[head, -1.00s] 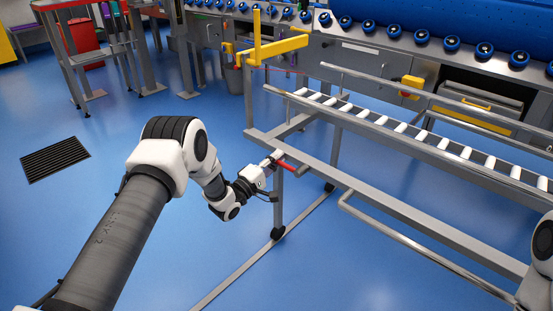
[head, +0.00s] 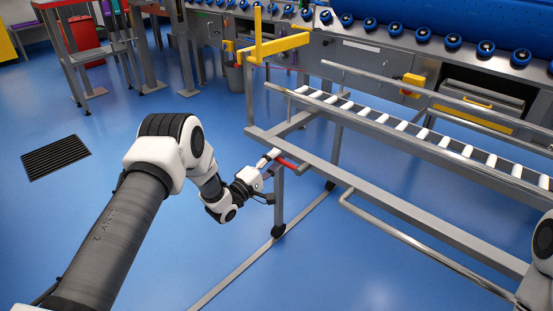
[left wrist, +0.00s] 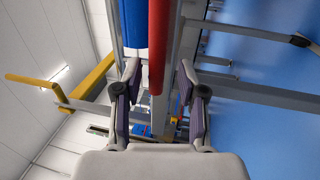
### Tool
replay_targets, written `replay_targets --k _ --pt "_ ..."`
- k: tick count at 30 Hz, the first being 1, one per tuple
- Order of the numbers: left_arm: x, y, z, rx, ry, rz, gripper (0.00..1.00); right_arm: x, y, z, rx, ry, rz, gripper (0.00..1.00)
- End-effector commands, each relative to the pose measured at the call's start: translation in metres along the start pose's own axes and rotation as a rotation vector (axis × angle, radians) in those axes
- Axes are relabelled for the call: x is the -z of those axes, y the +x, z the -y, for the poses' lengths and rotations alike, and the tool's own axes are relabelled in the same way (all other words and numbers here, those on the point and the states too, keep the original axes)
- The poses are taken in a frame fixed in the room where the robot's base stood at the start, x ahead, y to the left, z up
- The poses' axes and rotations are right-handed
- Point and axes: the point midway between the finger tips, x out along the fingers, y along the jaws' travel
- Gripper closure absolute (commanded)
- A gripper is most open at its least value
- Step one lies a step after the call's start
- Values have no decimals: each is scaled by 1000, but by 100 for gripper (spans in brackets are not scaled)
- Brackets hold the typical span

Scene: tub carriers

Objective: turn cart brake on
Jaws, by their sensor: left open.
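The cart (head: 400,208) is a grey metal frame with a roller deck, standing right of centre in the head view. Its red brake handle (head: 287,164) sticks out near the corner leg. In the left wrist view the red bar (left wrist: 158,45) runs down from the top edge to between the fingertips. My left gripper (head: 270,166) is beside the handle, with its fingers apart in the left wrist view (left wrist: 159,82). I cannot tell whether they touch the bar. My right gripper is not in view; only part of my right arm shows at the right edge.
A yellow bracket (head: 272,46) rises at the cart's far left corner. A conveyor line with blue wheels (head: 422,36) stands behind the cart. A floor grate (head: 55,158) lies at the left. The blue floor around my left arm is clear.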

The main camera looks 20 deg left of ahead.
Motion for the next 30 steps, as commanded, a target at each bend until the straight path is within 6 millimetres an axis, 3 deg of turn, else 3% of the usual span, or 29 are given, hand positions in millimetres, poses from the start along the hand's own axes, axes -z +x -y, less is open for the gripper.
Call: replay_targets --k 9,13,30 --pt "1 -79 1 3 -4 -5 59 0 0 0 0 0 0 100" --pt "1 -100 1 3 -3 -3 59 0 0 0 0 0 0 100" --pt "-1 -106 2 3 -2 0 59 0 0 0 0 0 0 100"
